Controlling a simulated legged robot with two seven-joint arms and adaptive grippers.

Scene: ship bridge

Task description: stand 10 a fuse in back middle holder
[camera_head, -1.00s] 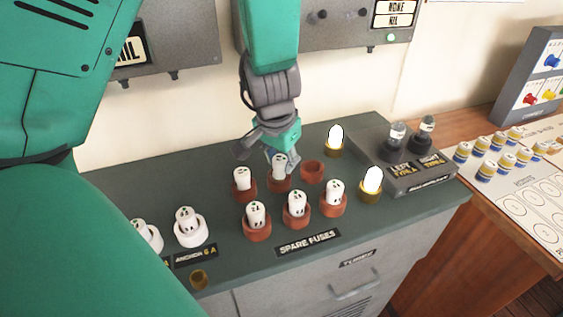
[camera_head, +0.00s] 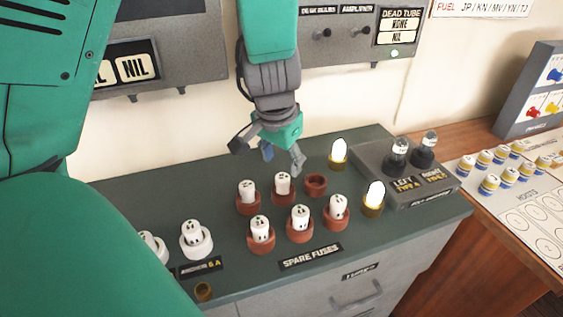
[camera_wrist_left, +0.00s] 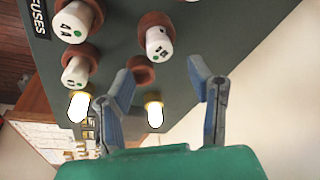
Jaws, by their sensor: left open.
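A white fuse (camera_head: 283,182) stands upright in the back middle holder (camera_head: 281,195), a red-brown cup. In the left wrist view this fuse (camera_wrist_left: 160,42) has a green dot; its rating is too small to read surely. My left gripper (camera_head: 281,162) is open and empty, just above and behind that fuse, apart from it. In the left wrist view its fingers (camera_wrist_left: 165,98) are spread wide with nothing between them. The back right holder (camera_head: 316,185) is empty. The back left holder and the front holders bear fuses (camera_head: 247,190) (camera_head: 301,217). My right gripper is not in view.
Two glowing lamps in brass cups (camera_head: 338,153) (camera_head: 374,196) stand to the right. A grey block with two tubes (camera_head: 405,180) lies beyond them. White holders with fuses (camera_head: 195,240) stand at the left.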

